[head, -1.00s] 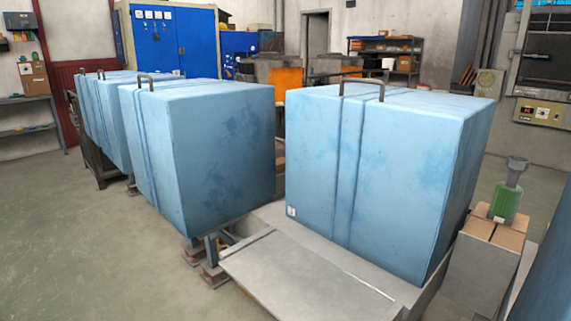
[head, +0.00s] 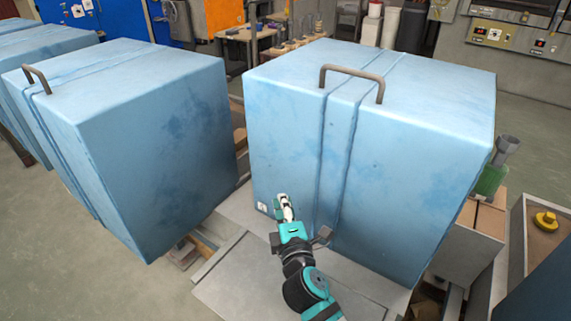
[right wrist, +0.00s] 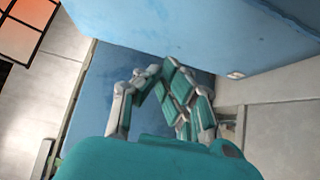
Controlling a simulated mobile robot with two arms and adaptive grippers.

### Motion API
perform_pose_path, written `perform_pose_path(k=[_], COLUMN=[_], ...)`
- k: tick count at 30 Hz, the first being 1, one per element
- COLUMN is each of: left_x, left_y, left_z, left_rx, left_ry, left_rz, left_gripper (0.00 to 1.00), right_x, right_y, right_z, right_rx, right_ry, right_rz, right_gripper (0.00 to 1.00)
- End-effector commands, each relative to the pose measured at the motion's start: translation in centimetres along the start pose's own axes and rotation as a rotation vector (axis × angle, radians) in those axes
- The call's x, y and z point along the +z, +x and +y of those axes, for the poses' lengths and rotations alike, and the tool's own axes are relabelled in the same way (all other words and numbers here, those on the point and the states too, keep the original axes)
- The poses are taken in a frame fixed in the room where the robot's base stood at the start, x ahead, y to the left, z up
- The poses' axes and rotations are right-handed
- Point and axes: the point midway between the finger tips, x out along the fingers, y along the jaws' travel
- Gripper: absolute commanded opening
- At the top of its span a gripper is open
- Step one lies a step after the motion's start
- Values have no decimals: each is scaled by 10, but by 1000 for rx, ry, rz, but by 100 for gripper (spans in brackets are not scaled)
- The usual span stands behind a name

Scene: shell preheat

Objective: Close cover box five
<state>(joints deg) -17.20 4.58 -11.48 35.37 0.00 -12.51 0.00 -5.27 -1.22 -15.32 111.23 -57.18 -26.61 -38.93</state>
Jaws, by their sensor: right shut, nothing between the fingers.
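A large light-blue cover box (head: 420,165) stands on a grey base in the middle right of the head view, with a brown bar handle (head: 351,72) on its top front edge. Its sides reach down to the base. No number is readable on the box. My left gripper is not in view.
More blue boxes (head: 150,150) stand in a row to the left, with a narrow gap between. A grey plate (head: 250,285) lies in front of the middle box.

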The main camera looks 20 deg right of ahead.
Motion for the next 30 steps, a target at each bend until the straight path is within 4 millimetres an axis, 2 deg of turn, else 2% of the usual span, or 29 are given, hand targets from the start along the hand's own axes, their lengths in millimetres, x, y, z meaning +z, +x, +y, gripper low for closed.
perform_pose_path(k=[14, 16, 21, 30], left_x=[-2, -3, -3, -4], left_y=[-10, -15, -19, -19], left_z=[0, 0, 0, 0], left_rx=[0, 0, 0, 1], left_ry=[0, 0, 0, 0], left_rz=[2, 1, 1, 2], left_gripper=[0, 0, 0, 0], right_x=[0, 12, 25, 29], right_y=[96, 103, 116, 120], right_z=[0, 0, -1, -2], right_rx=[-2, -4, -4, -3], right_ry=[4, 1, 3, 5], right_rz=[-1, -3, -2, -1], right_gripper=[0, 0, 0, 0])
